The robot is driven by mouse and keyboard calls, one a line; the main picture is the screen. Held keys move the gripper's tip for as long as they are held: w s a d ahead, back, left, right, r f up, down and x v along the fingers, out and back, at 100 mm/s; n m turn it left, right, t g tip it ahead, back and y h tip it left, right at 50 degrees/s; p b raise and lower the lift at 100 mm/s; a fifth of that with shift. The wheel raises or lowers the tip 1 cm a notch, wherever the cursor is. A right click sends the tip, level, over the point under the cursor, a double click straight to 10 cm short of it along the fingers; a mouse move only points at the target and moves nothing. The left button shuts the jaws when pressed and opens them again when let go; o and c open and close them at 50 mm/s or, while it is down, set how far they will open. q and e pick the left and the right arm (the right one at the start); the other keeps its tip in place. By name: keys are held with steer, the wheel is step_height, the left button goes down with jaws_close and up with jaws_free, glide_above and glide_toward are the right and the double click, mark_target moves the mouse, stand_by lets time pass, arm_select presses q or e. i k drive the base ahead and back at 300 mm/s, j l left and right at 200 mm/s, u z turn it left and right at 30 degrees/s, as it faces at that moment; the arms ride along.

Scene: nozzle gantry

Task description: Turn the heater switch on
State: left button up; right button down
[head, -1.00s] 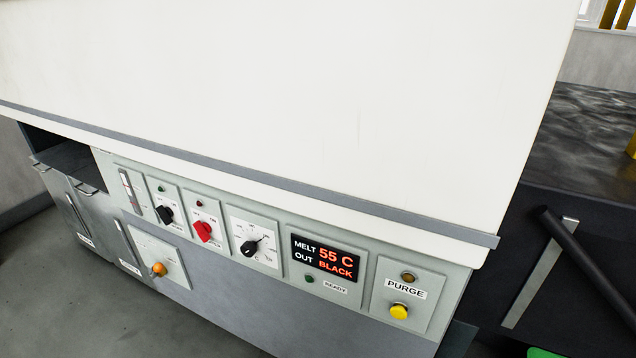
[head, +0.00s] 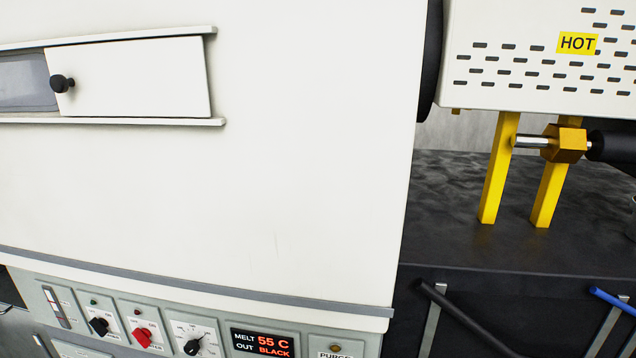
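A control panel (head: 80,290) runs along the bottom of the head view, on the front of a large white cabinet (head: 300,180). A red rotary switch (head: 142,337) and a black rotary switch (head: 99,326) sit side by side at its left. Both have small lamps above them, and their labels are too small to read surely. A dial (head: 193,346) is to their right. The display (head: 262,344) reads MELT 55 C, OUT BLACK. Neither of my grippers is in view.
A sliding hatch (head: 140,80) with a black knob is at upper left. A perforated white housing (head: 520,60) marked HOT, yellow legs (head: 498,170) and a brass nozzle (head: 566,143) stand over a dark bench (head: 460,210). Black (head: 465,320) and blue (head: 610,298) bars are below.

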mark_target(142, 335)
steer(key=u, duration=1.3)
